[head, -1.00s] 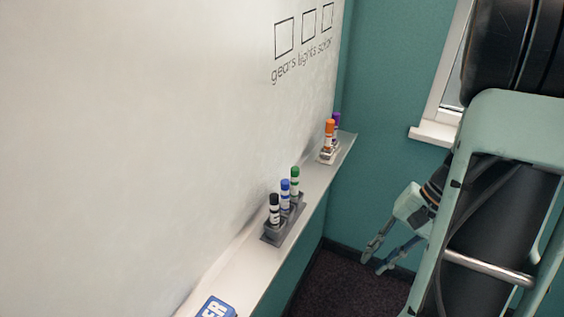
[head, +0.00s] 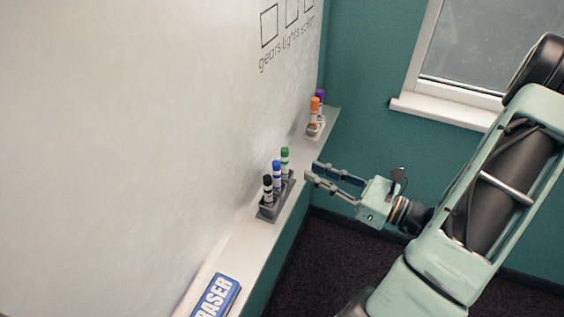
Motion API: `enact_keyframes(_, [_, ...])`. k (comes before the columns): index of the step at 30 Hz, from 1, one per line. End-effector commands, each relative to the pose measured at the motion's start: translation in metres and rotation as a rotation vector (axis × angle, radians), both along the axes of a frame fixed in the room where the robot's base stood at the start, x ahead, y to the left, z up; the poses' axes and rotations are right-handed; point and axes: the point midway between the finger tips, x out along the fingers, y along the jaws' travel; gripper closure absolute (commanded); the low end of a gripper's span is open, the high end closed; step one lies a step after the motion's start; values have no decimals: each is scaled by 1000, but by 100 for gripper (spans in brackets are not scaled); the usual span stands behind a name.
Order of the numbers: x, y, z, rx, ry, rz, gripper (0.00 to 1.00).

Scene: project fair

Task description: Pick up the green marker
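The green marker (head: 285,161) stands upright, green cap up, at the far end of a dark grey holder (head: 268,213) on the whiteboard ledge. A blue marker (head: 277,175) and a black marker (head: 267,188) stand in the same holder, nearer to me. My gripper (head: 312,172) is to the right of the green marker, at the ledge's outer edge, its fingers pointing left toward the board. The fingers are apart with nothing between them. A gap shows between the fingertips and the green marker.
An orange marker (head: 314,108) and a purple marker (head: 320,97) stand in a light holder farther along the ledge (head: 240,248). The whiteboard (head: 130,130) rises behind the markers. A window sill (head: 440,110) is at the upper right.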

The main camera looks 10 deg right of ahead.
Motion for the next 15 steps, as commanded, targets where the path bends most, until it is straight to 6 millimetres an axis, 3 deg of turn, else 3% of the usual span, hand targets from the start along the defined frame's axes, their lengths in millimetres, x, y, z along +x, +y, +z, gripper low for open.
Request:
enact_keyframes(3, [14, 16, 2, -1, 1, 7, 81])
enact_keyframes(15, [44, 47, 6, -4, 1, 9, 81])
